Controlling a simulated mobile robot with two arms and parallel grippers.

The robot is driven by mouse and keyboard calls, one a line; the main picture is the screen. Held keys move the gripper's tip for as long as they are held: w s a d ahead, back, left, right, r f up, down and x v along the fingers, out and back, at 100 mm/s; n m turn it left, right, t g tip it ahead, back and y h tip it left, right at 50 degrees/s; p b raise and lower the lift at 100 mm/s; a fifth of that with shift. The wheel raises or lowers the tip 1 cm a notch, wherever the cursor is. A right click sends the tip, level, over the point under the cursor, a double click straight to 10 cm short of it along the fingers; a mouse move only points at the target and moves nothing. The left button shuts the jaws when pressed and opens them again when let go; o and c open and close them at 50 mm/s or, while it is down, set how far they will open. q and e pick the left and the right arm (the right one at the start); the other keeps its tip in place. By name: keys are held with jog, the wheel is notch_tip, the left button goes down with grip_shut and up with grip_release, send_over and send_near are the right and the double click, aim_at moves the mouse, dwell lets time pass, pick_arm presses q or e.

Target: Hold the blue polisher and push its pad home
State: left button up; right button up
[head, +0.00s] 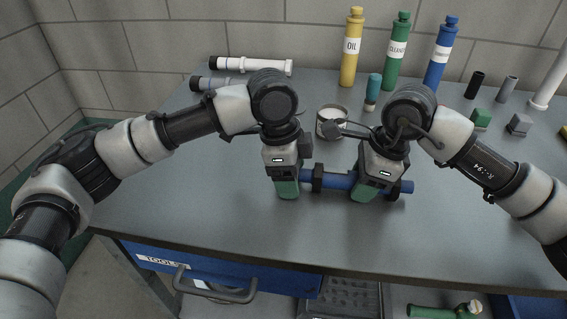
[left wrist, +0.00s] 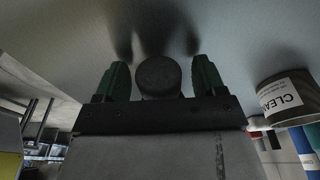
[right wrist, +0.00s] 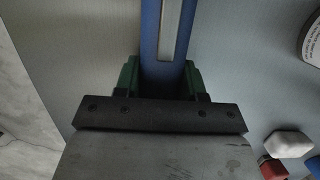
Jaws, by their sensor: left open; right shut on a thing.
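The blue polisher (head: 338,181) lies level across the table, with dark rings near both ends. My right gripper (head: 364,192) is shut on its blue body, which also shows between the green fingers in the right wrist view (right wrist: 162,75). My left gripper (head: 287,190) is open at the polisher's left end. In the left wrist view a dark round end, seemingly the pad (left wrist: 157,76), sits between the open fingers, with a gap on each side. The left gripper hides this end in the head view, and I cannot tell how far the pad is seated.
A labelled can (head: 331,123) stands just behind the grippers. Yellow (head: 351,50), green (head: 396,52) and blue (head: 441,55) bottles stand at the back. White tubes (head: 250,66) lie at the back left. Small blocks (head: 481,119) sit at the right. The front left of the table is clear.

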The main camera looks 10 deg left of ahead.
pick_arm(q)
jog(key=shift+r, duration=3.45)
pick_arm(e)
jog(key=o, duration=1)
jog(key=shift+c, duration=0.2)
jog(key=shift+r, duration=0.1)
jog(key=v, duration=1.1)
jog(key=shift+d+r, duration=0.15)
jog(key=shift+r, duration=0.2)
